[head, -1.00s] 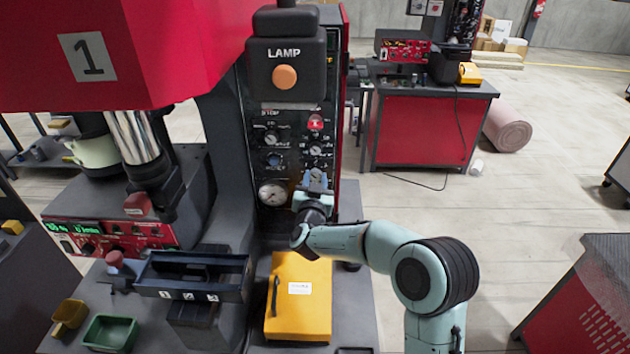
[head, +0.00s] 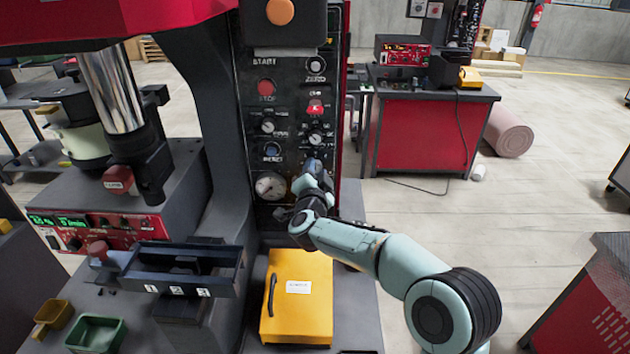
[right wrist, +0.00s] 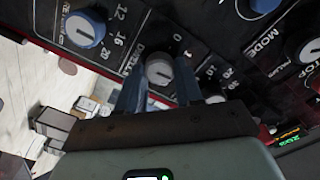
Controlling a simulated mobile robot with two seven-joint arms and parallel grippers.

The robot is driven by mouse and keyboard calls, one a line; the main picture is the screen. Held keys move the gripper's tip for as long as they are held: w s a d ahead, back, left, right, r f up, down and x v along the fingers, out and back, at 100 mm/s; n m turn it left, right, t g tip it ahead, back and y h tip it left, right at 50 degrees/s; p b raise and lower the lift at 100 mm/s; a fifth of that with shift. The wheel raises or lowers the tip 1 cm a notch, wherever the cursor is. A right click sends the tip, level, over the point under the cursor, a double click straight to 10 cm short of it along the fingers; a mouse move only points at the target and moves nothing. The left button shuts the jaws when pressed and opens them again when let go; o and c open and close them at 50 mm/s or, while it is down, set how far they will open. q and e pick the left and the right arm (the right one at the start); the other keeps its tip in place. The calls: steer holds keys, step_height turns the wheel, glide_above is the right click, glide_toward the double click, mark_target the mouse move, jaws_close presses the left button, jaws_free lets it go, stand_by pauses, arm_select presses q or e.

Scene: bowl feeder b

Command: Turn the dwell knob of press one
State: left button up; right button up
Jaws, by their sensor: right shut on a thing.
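Press one's dark control panel (head: 262,140) stands upright in the middle of the head view. My right gripper (head: 313,172) is at the panel's lower right, to the right of the round gauge, and hides the knob there. In the right wrist view, a round grey knob (right wrist: 160,72) with a white pointer line sits between the two fingers of my right gripper (right wrist: 158,82). The gripper is shut on it. The lettering beside it is partly covered and looks like DWELL. My left gripper is not in view.
The round gauge (head: 270,186), a blue button (head: 272,150) and a red stop button (head: 267,88) are close by on the panel. A yellow box (head: 300,318) lies below my right forearm. A black tray (head: 185,262) is to the left.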

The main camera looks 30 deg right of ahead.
steer(key=m+b, duration=0.2)
steer(key=m, duration=0.1)
steer(key=m+b, duration=0.2)
steer(key=m, duration=0.1)
steer(key=shift+d+b, duration=0.1)
steer(key=shift+b, duration=0.25)
arm_select(q)
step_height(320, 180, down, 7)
steer(key=b, duration=0.2)
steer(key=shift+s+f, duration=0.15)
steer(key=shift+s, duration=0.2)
arm_select(e)
steer(key=shift+m, duration=2)
arm_select(q)
steer(key=shift+b, duration=0.35)
arm_select(e)
steer(key=o, duration=1)
steer(key=shift+o, duration=0.2)
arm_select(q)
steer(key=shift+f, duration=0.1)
arm_select(e)
steer(key=shift+s+y, duration=0.1)
steer(key=shift+y, duration=0.2)
arm_select(q)
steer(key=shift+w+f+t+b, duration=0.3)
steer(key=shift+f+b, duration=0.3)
steer(key=shift+b, duration=0.2)
arm_select(e)
steer(key=v, duration=1.3)
